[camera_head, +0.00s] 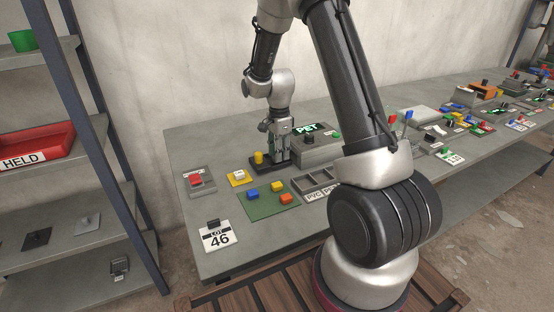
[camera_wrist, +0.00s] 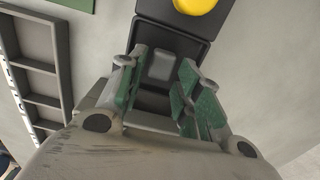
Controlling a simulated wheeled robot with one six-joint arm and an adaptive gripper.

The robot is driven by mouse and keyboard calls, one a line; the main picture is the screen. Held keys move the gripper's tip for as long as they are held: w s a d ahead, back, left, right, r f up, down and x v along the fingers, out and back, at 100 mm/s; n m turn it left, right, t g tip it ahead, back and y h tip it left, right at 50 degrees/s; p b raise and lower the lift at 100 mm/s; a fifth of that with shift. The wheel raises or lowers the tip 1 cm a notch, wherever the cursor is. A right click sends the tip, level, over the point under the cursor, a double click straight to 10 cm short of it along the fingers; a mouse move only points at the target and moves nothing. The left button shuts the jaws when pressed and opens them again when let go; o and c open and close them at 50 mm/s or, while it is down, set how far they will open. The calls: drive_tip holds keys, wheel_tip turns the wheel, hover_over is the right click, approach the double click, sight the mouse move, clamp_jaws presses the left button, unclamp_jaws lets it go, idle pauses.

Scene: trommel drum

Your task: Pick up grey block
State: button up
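The grey block (camera_wrist: 161,66) shows in the wrist view, sitting on a black tray (camera_wrist: 170,36). My gripper (camera_wrist: 164,62) has its two green-padded fingers apart, one on each side of the block, with a narrow gap visible. It cannot be told how far above the tray the fingertips are. In the head view my gripper (camera_head: 281,150) points down at the right part of the black tray (camera_head: 262,168). The block cannot be made out there behind the fingers. A yellow cylinder (camera_head: 258,157) stands on the tray's left part; it also shows in the wrist view (camera_wrist: 196,4).
A grey box with a lit PET display (camera_head: 318,150) stands close right of my gripper. In front are a green mat (camera_head: 265,208) with coloured blocks and a grey compartment tray (camera_head: 315,184). A red button box (camera_head: 196,182) and LOT 46 sign (camera_head: 218,236) are left.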

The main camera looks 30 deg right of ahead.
drive_tip(key=shift+f, duration=0.45)
drive_tip(key=shift+c, duration=0.4)
drive_tip(key=c, duration=0.5)
